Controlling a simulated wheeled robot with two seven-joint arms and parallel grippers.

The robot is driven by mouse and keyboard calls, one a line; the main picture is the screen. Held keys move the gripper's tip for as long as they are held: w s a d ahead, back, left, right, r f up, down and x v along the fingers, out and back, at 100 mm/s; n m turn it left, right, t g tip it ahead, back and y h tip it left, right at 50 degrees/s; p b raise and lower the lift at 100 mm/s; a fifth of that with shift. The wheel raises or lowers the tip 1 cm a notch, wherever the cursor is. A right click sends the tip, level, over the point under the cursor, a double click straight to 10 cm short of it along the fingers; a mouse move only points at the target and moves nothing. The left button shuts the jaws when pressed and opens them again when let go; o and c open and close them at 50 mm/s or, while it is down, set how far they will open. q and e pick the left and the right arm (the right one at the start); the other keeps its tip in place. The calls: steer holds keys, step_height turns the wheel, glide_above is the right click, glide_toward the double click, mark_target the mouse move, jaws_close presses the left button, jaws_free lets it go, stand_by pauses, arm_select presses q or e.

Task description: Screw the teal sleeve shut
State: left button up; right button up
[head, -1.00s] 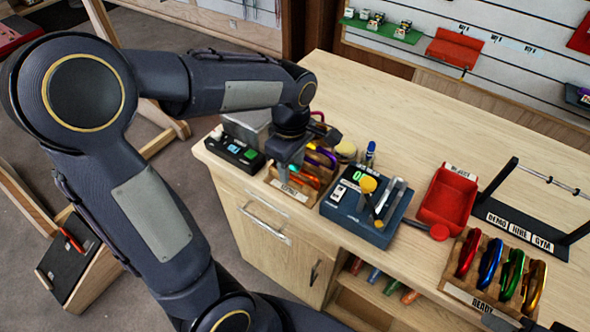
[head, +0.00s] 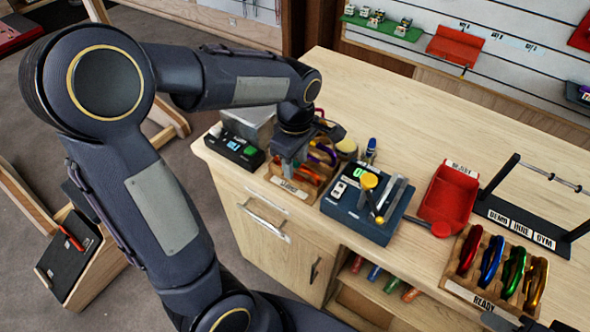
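My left gripper (head: 289,168) points down at the wooden rack (head: 309,198) of coloured carabiners near the counter's left front corner. Its fingers are at the rack's left part and hide some of what is there. I cannot tell whether they are open or hold something. Orange and purple carabiners show to the right of the fingers. I cannot make out a teal sleeve; it may be hidden by the gripper or too small. Dark shapes at the bottom right edge may belong to my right gripper, but they are too cut off to tell.
A black button box (head: 236,150) stands left of the rack. A blue-grey device (head: 377,230) with a yellow knob stands right of it. Further right are a red tray (head: 449,196), a wooden READY rack (head: 466,292) of carabiners and a black stand (head: 519,222). The counter's back middle is clear.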

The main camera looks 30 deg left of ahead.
arm_select(q)
steer(key=shift+f+b, duration=0.4)
steer(key=shift+f, duration=0.5)
steer(key=shift+s+r, duration=0.1)
steer(key=shift+s, duration=0.65)
steer(key=shift+r, duration=0.1)
steer(key=shift+r+p, duration=1.25)
steer(key=shift+r, duration=0.05)
steer(key=shift+w, duration=0.75)
steer(key=shift+f, duration=0.15)
